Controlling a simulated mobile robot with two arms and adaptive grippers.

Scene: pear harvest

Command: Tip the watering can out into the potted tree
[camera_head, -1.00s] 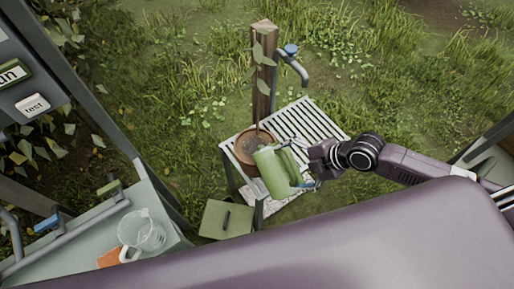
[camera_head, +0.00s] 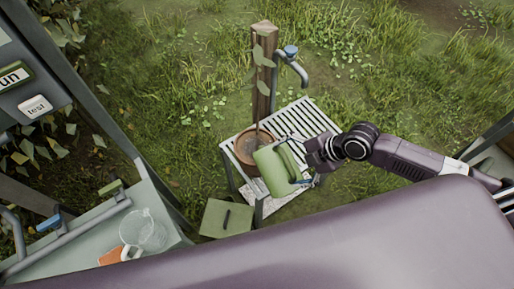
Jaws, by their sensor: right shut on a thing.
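A green watering can (camera_head: 273,171) is held tilted over the slatted stand, its upper left end close to the potted tree. My right gripper (camera_head: 308,174) is shut on the can at its right side, by the handle. The potted tree has a brown pot (camera_head: 242,150) and a thin leafy stem (camera_head: 257,100); it stands on the left part of the stand. The can overlaps the pot's right edge in this view, and I cannot tell whether they touch. No water is visible. My left gripper is not in view.
The slatted stand (camera_head: 300,122) has clear slats at its right. A wooden post (camera_head: 263,70) with a tap (camera_head: 292,62) rises behind it. A green box (camera_head: 226,218) sits below. A bench at left holds a clear jug (camera_head: 146,229) and an orange-and-white item (camera_head: 116,255).

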